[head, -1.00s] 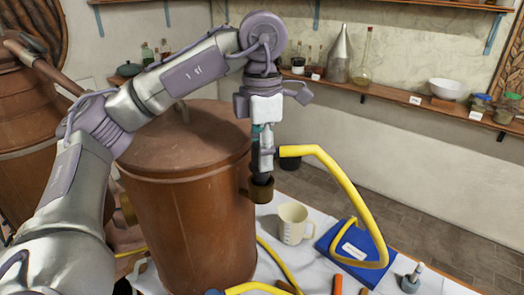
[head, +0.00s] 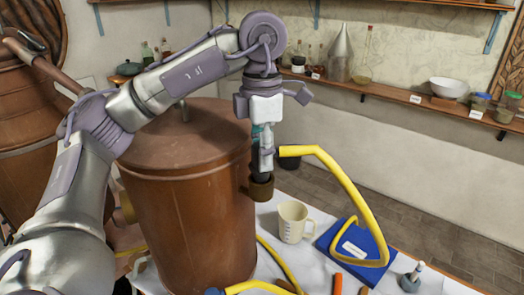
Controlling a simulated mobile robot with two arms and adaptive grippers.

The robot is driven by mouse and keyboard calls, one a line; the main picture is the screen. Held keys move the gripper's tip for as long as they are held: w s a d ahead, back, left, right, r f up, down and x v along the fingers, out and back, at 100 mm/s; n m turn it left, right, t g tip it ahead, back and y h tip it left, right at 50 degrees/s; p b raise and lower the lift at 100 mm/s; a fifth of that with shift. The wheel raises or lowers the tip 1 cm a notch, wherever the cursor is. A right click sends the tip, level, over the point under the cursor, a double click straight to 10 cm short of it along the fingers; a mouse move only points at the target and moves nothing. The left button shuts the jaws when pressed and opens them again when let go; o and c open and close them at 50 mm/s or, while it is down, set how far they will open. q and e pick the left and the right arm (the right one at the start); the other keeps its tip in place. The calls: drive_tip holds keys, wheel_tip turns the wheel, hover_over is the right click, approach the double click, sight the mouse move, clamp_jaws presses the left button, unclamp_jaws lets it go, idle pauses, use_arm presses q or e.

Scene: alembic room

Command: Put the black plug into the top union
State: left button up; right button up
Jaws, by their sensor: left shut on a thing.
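The copper vessel (head: 185,205) stands in the middle left. The top union (head: 261,188) is a short brass cup on its right side. My left gripper (head: 262,158) points straight down over the union and is shut on the black plug (head: 261,176). The plug is upright. Its lower end is at the union's mouth and appears partly inside; the union's wall hides how deep. A yellow hose (head: 335,170) comes out to the right beside the gripper and bends down over the table. My right gripper is not in view.
A beige measuring jug (head: 292,222) and a blue book (head: 352,246) are on the white-topped table right of the vessel. A small grey object (head: 411,280) and orange-handled tools (head: 337,284) lie near the front. A wall shelf (head: 400,97) holds glassware.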

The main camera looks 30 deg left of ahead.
use_arm(q)
drive_tip(key=shift+f+b, duration=0.75)
drive_tip(key=shift+f, duration=0.55)
idle(2.4)
drive_tip(key=o, duration=1.3)
drive_tip(key=shift+c, duration=0.2)
drive_tip(key=shift+r, duration=0.1)
drive_tip(key=shift+r+p, duration=2.4)
drive_tip(key=shift+p, duration=0.2)
drive_tip(key=shift+r+p, duration=0.75)
drive_tip(key=shift+r, duration=0.3)
